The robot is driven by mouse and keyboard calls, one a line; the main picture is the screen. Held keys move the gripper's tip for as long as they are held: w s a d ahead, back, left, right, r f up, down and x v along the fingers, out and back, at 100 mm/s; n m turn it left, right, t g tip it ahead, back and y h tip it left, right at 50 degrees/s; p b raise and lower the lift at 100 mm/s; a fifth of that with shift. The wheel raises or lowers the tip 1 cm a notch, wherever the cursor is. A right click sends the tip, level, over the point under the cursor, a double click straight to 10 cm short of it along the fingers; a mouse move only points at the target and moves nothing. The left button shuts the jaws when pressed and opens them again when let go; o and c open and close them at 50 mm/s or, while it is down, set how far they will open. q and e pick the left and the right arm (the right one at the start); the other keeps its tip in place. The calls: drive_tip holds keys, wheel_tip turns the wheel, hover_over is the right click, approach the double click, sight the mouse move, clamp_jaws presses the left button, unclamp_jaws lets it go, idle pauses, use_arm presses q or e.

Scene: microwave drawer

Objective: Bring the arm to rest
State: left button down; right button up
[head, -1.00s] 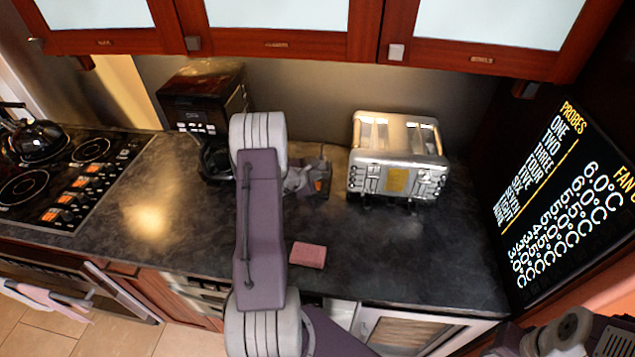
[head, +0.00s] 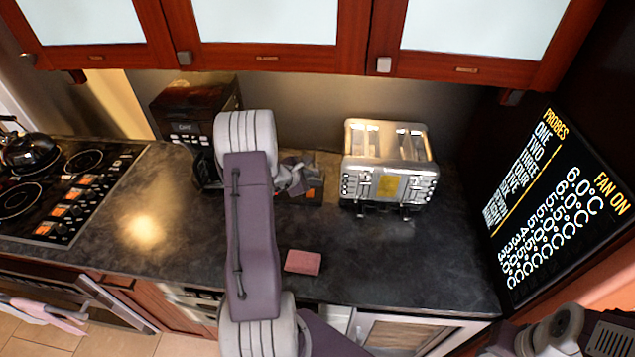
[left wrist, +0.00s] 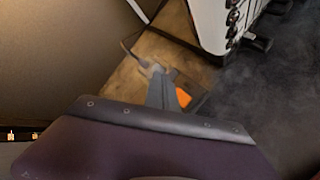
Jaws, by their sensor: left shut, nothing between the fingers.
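My left arm rises from the bottom middle of the head view, its purple link standing over the counter. My left gripper (head: 297,178) is beyond the upper joint, partly hidden by it, above a wooden board (head: 328,164) left of the toaster. In the left wrist view the gripper (left wrist: 158,82) shows as narrow grey fingers, shut and empty, over the board (left wrist: 140,52). An orange patch shows beside the fingers; I cannot tell what it belongs to. Only part of my right arm shows at the bottom right of the head view, and its gripper is out of view.
A silver toaster (head: 389,170) stands right of the gripper, and a dark coffee maker (head: 190,105) stands left of it. A pink sponge (head: 303,262) lies near the counter's front. A stove with a kettle (head: 28,150) is at left. Wall cabinets (head: 275,55) hang above.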

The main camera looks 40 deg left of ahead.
use_arm(q)
drive_tip(key=s+d+m+g+h+b, duration=0.15)
drive_tip(key=d+m+h, duration=0.45)
drive_tip(key=d, duration=1)
drive_tip(key=s+d+m+g, duration=0.5)
drive_tip(key=s+d+m, duration=0.4)
drive_tip(key=s+d, duration=0.1)
drive_tip(key=s+m+g+y+b, duration=0.1)
drive_tip(key=s+m+y, duration=0.3)
drive_tip(key=s+m, duration=0.7)
drive_tip(key=shift+s+d+m+g+y+b, duration=0.2)
drive_tip(key=shift+m+g+y+b, duration=0.15)
drive_tip(key=shift+m+g, duration=0.45)
